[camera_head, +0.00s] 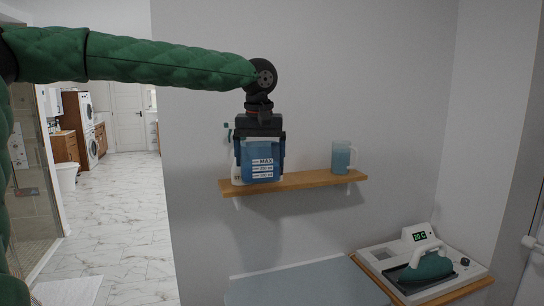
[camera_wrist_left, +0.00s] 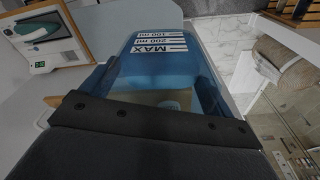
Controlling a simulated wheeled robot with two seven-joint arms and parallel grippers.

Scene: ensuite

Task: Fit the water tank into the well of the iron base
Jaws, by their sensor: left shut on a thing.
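The water tank (camera_head: 260,162) is translucent blue with a white scale reading MAX. My left gripper (camera_head: 260,152) points down and is shut on it, with a dark finger on each side. In the head view the tank appears in front of the wall shelf; I cannot tell if it touches the shelf. The tank also fills the middle of the left wrist view (camera_wrist_left: 155,68). The white iron base (camera_head: 383,254) is at the lower right, with a green iron (camera_head: 428,267) resting on it and a lit display. My right gripper is out of view.
A wooden shelf (camera_head: 305,181) is on the grey wall. A jug of blue liquid (camera_head: 341,159) stands at its right, and a white bottle (camera_head: 236,170) is partly hidden behind the tank. A grey-blue ironing surface (camera_head: 305,284) lies left of the base.

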